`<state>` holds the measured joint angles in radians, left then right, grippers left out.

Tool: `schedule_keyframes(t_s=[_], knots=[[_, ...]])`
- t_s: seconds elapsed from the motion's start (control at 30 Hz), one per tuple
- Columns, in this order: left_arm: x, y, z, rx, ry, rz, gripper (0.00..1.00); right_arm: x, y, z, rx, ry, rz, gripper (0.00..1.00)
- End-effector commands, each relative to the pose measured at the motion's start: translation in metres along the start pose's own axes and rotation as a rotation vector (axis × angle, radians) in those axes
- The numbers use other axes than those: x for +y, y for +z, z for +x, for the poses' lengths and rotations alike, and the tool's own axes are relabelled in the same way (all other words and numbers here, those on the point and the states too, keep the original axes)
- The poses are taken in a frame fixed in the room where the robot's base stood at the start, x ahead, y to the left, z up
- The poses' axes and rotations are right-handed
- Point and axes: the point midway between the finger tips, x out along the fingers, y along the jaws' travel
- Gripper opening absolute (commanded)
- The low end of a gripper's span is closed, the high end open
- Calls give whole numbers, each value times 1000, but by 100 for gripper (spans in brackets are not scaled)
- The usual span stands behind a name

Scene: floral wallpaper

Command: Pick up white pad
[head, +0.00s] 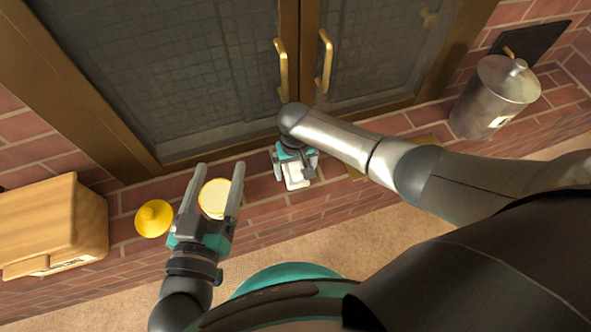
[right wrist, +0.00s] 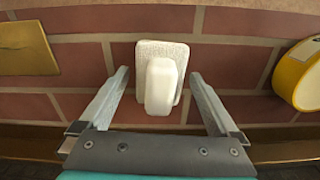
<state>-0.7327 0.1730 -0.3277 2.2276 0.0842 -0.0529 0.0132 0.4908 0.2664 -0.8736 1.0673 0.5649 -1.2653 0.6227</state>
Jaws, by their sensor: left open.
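The white pad (right wrist: 162,85) is a small white block with a rounded raised grip on a rough, flat base. It lies on the brick ledge, and a part of it shows in the head view (head: 296,183). My right gripper (right wrist: 160,74) is open, with one finger on each side of the pad and visible gaps on both sides. In the head view the right gripper (head: 297,168) is over the pad and partly hides it. My left gripper (head: 218,168) is open above a round yellow-rimmed white object (head: 214,199), not visibly holding it.
A yellow knobbed item (head: 152,218) and a wooden box (head: 62,225) are at the left. A metal canister (head: 490,105) stands at the right, near a dark plate (head: 530,47). A gold square (right wrist: 25,48) lies on the bricks. Doors with brass handles (head: 325,60) border the ledge.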

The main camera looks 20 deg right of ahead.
Motion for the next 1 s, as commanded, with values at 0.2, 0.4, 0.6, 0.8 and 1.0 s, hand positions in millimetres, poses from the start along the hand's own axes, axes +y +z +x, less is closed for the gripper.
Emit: schedule_keyframes(t_s=[0.2,0.4,0.6,0.8,1.0], knots=[[0,0,0,-1,0,0,72,0,0,0,0,0,0,71],[0,0,0,-1,0,0,72,0,0,0,0,0,0,48],[0,0,0,-2,0,0,72,0,0,0,0,-1,0,26],[0,0,0,-2,0,0,72,0,0,0,0,-1,0,16],[-1,0,1,-8,-2,5,72,0,0,0,0,-1,0,16]])
